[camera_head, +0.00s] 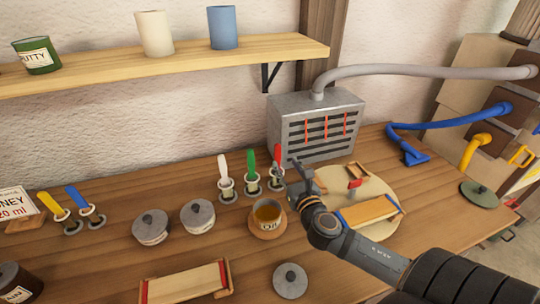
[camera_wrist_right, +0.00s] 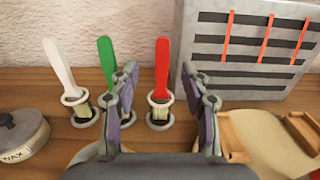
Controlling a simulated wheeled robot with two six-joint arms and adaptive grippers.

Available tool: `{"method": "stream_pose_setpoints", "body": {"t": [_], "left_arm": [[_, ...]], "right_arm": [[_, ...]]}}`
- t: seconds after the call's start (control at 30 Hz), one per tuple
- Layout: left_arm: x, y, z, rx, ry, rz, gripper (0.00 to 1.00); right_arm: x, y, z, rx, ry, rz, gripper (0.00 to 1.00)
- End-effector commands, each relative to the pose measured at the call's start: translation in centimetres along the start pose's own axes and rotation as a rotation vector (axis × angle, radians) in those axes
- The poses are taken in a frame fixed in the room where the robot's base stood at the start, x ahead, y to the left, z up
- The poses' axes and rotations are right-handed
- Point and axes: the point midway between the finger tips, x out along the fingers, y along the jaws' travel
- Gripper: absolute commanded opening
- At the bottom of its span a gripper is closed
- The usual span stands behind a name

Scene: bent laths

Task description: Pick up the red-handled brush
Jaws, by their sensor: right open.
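The red-handled brush (camera_head: 277,157) stands upright in a small round holder at the right end of a row of three, in front of the grey slotted box. In the right wrist view the red handle (camera_wrist_right: 162,66) rises between my fingers, with its holder below it. My right gripper (camera_head: 304,182) is open and empty, just right of and in front of the brush in the head view. In the right wrist view its two fingers (camera_wrist_right: 167,105) are spread to either side of the brush, apart from it. My left gripper is not in view.
A green-handled brush (camera_head: 251,160) and a white-handled brush (camera_head: 223,167) stand left of the red one. An oil pot (camera_head: 268,216) stands in front. The slotted box (camera_head: 300,110) is behind, and a round board (camera_head: 380,232) with wooden pieces lies to the right.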

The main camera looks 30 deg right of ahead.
Motion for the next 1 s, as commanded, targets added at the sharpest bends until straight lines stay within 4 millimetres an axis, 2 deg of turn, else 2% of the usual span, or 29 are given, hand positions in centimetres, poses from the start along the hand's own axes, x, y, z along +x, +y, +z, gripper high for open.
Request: {"method": "stream_pose_setpoints", "body": {"t": [0.13,0.3,0.43,0.57,0.67,0.83,1.0], "left_arm": [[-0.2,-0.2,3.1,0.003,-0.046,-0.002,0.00],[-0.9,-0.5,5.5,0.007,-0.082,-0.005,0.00],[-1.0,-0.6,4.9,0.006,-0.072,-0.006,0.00],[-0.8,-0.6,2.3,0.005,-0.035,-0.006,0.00],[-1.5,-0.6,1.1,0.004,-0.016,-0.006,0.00],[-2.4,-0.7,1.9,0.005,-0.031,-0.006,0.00],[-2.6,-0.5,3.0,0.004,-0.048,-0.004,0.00]], "right_arm": [[0.8,-0.1,0.1,0.001,-0.001,-0.005,0.47],[3.9,-0.1,0.2,0.004,-0.001,-0.005,0.47],[5.2,-0.1,0.1,0.003,0.000,-0.001,0.47],[5.4,-0.1,0.1,0.001,0.001,-0.001,0.47],[6.6,-0.2,0.6,0.003,-0.001,-0.002,0.47],[9.5,-0.5,0.8,0.005,0.000,-0.002,0.47],[10.5,-0.4,0.6,0.001,0.001,0.001,0.47]]}}
